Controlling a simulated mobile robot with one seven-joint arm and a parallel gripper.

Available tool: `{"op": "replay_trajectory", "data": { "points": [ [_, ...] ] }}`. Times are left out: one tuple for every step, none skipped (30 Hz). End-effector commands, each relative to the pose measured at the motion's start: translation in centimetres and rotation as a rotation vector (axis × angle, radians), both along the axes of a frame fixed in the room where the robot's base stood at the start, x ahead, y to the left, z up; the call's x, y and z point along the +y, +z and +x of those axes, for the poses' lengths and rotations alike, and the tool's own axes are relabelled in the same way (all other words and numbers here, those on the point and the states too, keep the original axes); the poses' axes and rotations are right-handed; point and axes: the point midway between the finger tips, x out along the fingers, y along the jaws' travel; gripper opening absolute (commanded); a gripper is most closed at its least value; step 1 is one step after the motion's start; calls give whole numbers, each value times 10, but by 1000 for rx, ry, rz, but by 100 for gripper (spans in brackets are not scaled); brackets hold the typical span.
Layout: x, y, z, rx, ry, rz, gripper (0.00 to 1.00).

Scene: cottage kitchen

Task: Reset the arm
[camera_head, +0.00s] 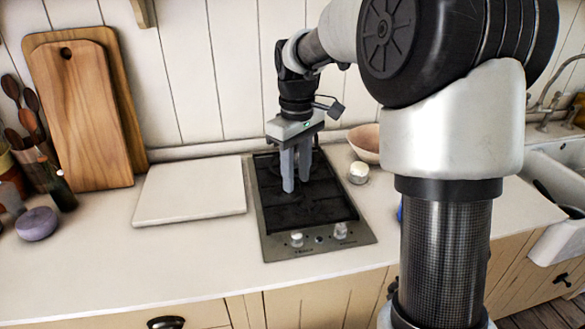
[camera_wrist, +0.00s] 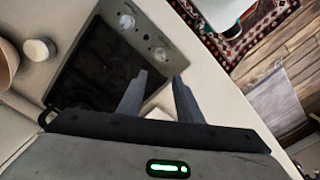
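My gripper (camera_head: 296,187) points down over the black two-knob hob (camera_head: 325,242) set in the white worktop. Its two grey fingers are apart with nothing between them, so it is open and empty. In the wrist view the gripper (camera_wrist: 160,76) also shows its fingers spread, with the hob (camera_wrist: 165,30) and its knobs beyond them. Whether the fingertips touch the hob grate cannot be told. My arm reaches across the right of the head view and hides part of the worktop there.
A pale flat slab (camera_head: 190,190) lies left of the hob. A small white-topped jar (camera_head: 358,173) and bowl (camera_head: 364,142) stand right of the hob. A sink (camera_head: 560,170) is far right.

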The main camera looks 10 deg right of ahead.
Motion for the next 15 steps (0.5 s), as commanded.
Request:
{"op": "replay_trajectory", "data": {
  "points": [
    [0,4,-2,-5,-5,-2,32],
    [0,8,-5,-11,-10,-5,32],
    [1,16,-11,-23,-23,-10,32],
    [1,23,-16,-36,-36,-15,32],
    [1,31,-23,-52,-52,-19,32],
    [1,44,-34,-75,-79,-25,32],
    [1,53,-44,-95,-103,-30,32],
    [1,63,-54,-118,-128,-33,32],
    [0,75,-70,-148,-167,-34,32],
    [0,83,-82,-172,-196,-33,32],
    [0,90,-94,-195,-225,-30,32],
    [-1,98,-109,-226,-266,-23,32],
    [-2,104,-121,-250,-296,-17,32],
    [-2,109,-132,-274,-326,-9,32],
    [-3,114,-148,-304,-366,5,32]
  ]
}}
